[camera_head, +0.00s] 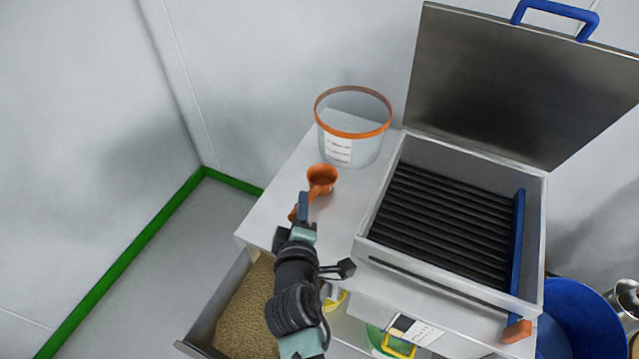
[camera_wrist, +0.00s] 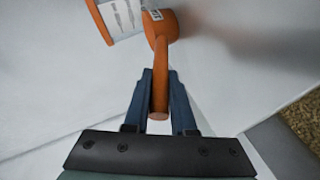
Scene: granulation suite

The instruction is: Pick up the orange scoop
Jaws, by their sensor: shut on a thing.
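The orange scoop (camera_head: 321,178) is on or just above the white tabletop, near its left side, in front of the clear tub. In the head view its cup is at the far end and its handle points toward my gripper (camera_head: 302,208). In the wrist view the scoop (camera_wrist: 160,42) shows its handle running down between the two blue fingers of my gripper (camera_wrist: 160,95). The fingers are shut on the handle. I cannot tell whether the scoop touches the tabletop.
A clear tub (camera_head: 352,150) with an orange rim stands behind the scoop. An open metal box (camera_head: 545,200) with black slats and a raised lid (camera_head: 510,90) is to the right. An open drawer (camera_head: 225,310) of tan granules lies below, front left.

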